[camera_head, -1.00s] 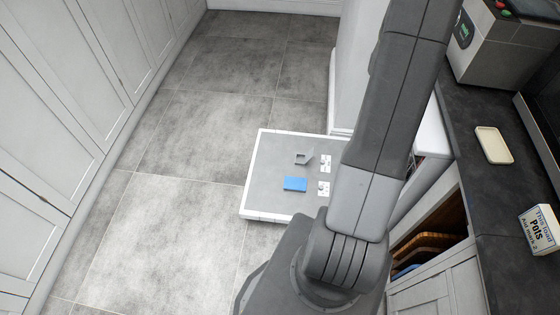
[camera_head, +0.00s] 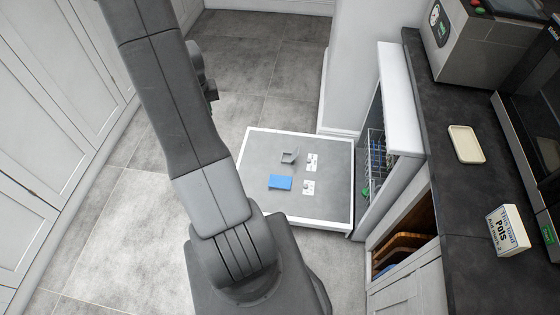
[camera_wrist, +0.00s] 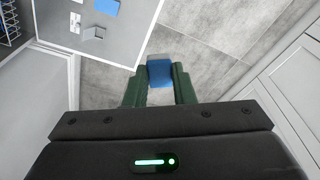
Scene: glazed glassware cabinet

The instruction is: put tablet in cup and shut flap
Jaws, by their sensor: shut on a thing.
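My gripper (camera_wrist: 160,78) is shut on a small blue and whitish tablet (camera_wrist: 160,70), held between the green fingers in the wrist view. The tablet is above the tiled floor, beyond the edge of the open door panel (camera_wrist: 128,45). In the head view the panel (camera_head: 325,203) lies flat. On it are a small grey open-sided piece (camera_head: 289,157), seemingly the cup with its raised flap, and a flat blue rectangle (camera_head: 280,182). Both also show at the top left of the wrist view. The cup's inside is too small to make out. My fingertips are hidden in the head view.
An appliance opening with a wire rack (camera_head: 377,155) stands right of the panel, under a white top (camera_head: 400,115). The worktop (camera_head: 445,195) bears a cream tray (camera_head: 466,144) and a sign box (camera_head: 507,230). White cupboards (camera_head: 50,120) line the left; floor between is clear.

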